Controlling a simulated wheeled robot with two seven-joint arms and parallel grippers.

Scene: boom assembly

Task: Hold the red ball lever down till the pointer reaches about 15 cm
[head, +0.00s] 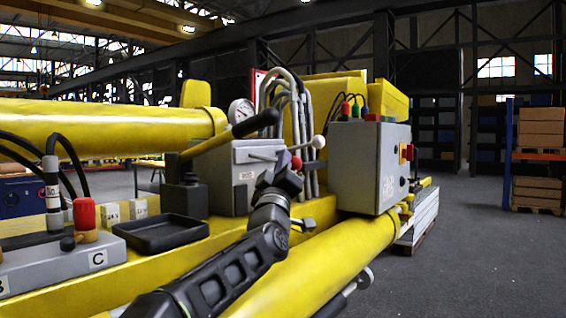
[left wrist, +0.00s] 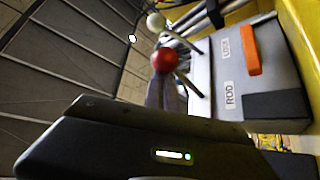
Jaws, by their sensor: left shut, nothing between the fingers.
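The red ball lever (head: 296,163) sticks out from a grey valve box (head: 228,160) marked ROD. In the left wrist view the red ball (left wrist: 164,60) stands on a thin rod from the grey box (left wrist: 262,68), beside a white ball lever (left wrist: 155,22). My left gripper (head: 285,178) is shut and empty, close to the red ball; whether it touches the ball I cannot tell. It partly hides the lever's rod in the head view. I cannot make out a centimetre scale or its pointer. My right gripper is not in view.
The white ball lever (head: 318,141) is close behind the red one. A round gauge (head: 241,111), looped hoses and a black handle (head: 256,124) rise above the box. A grey control box (head: 368,165) stands right. Yellow tubes and a black tray (head: 160,234) lie around.

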